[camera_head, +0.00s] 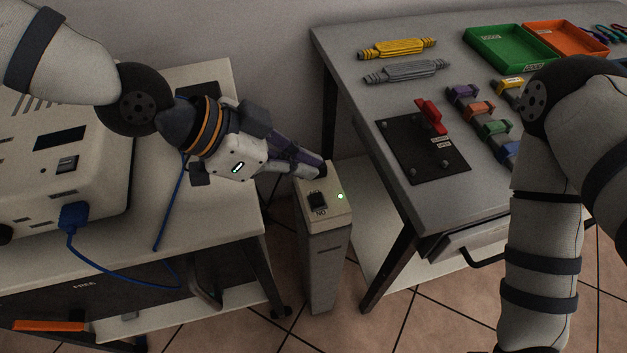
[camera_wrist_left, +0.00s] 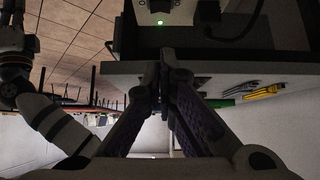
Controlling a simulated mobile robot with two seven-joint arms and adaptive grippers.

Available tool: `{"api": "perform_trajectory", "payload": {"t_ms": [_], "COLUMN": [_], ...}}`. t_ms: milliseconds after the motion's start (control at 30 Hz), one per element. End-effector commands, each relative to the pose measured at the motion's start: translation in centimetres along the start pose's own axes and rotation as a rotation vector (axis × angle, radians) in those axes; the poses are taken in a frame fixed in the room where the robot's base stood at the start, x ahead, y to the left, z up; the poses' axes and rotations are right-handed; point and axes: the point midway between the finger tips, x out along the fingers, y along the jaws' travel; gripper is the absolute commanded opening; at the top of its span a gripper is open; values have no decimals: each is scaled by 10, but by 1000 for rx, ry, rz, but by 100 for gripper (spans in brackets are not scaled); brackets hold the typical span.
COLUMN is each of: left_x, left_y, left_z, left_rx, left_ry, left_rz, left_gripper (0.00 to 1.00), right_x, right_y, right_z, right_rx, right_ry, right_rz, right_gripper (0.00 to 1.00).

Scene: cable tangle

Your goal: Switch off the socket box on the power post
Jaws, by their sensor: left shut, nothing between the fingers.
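The power post (camera_head: 324,255) is a narrow pale column standing on the floor between two tables. The socket box (camera_head: 336,180) forms its top, with a black switch (camera_head: 317,200) and a lit green lamp (camera_head: 340,196). The lamp also glows in the left wrist view (camera_wrist_left: 160,22). My left gripper (camera_head: 321,170) is shut and empty. Its fingertips are over the back edge of the box, behind the switch; I cannot tell whether they touch it. The shut fingers (camera_wrist_left: 167,74) also show in the left wrist view. My right gripper is out of view.
A beige device with a blue plug (camera_head: 73,216) and cable stands on the left table. The right table (camera_head: 345,50) holds a black plate with a red lever (camera_head: 431,116), connectors, a green tray (camera_head: 508,46) and an orange tray (camera_head: 566,40). Both tables flank the post closely.

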Motion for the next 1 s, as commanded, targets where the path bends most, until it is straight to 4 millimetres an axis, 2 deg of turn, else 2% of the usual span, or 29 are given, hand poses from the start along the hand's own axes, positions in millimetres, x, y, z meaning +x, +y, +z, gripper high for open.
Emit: {"api": "perform_trajectory", "payload": {"t_ms": [100, 300, 767, 933, 1000], "left_x": [27, 48, 54, 63, 61], "left_y": [1, 0, 0, 0, 0], "left_z": [2, 22, 28, 37, 36], "left_rx": [-1, -3, -1, -68, -69], "left_ry": [-4, -1, 1, 2, -1], "left_rz": [5, 1, 0, 62, 69], "left_gripper": [0, 0, 0, 0, 0], "right_x": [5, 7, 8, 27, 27], "right_y": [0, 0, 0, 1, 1], "right_z": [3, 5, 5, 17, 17], "right_rx": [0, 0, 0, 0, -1], "right_ry": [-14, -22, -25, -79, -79], "right_rz": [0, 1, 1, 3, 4], "right_gripper": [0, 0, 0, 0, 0]}}
